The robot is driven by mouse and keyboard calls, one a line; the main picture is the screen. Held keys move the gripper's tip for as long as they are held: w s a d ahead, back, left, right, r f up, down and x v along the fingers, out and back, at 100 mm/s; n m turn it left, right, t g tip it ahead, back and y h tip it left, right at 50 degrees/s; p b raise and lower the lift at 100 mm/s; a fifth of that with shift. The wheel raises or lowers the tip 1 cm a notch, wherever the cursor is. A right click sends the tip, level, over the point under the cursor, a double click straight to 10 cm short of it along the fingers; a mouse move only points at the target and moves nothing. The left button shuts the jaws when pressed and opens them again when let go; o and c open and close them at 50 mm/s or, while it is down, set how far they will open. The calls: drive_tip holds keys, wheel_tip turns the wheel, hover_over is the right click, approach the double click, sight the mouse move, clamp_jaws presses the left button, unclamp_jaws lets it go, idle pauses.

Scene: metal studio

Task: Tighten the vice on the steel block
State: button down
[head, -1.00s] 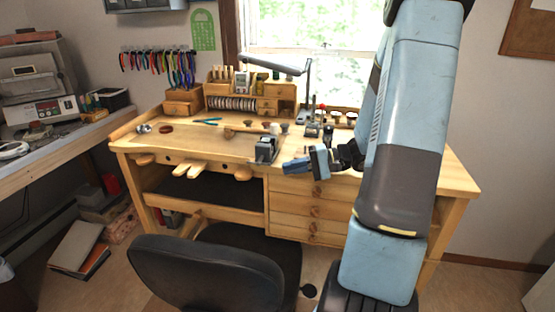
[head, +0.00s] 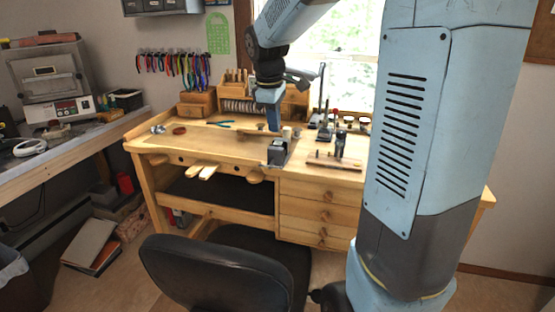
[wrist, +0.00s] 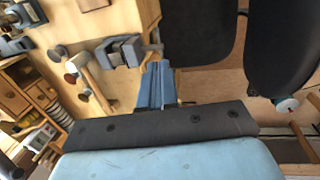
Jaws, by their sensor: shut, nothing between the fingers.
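The small grey vice (head: 278,153) stands at the front edge of the wooden workbench, in the middle of the head view. In the wrist view the vice (wrist: 121,51) is just left of my fingertips, its jaws side by side. I cannot clearly tell the steel block apart from the vice jaws. My gripper (head: 273,128) points down, just above and slightly left of the vice in the head view. Its blue fingers (wrist: 160,66) are shut and empty in the wrist view, and look apart from the vice.
The workbench (head: 225,143) holds blue-handled pliers (head: 220,124), a hammer and a small tool stand (head: 339,145) right of the vice. A black chair (head: 225,270) stands in front. Drawers (head: 318,210) fill the bench's right side.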

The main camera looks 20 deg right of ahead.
sight(272, 164)
drive_tip(key=f, duration=0.4)
drive_tip(key=w+d+f, duration=0.1)
drive_tip(key=f, duration=0.4)
drive_tip(key=w+f, duration=0.1)
drive_tip(key=f, duration=0.3)
drive_tip(key=shift+w+d+f, duration=0.1)
drive_tip(key=shift+d+f, duration=0.05)
drive_tip(key=shift+d, duration=0.25)
drive_tip(key=shift+w+a, duration=0.1)
drive_tip(key=shift+a, duration=0.1)
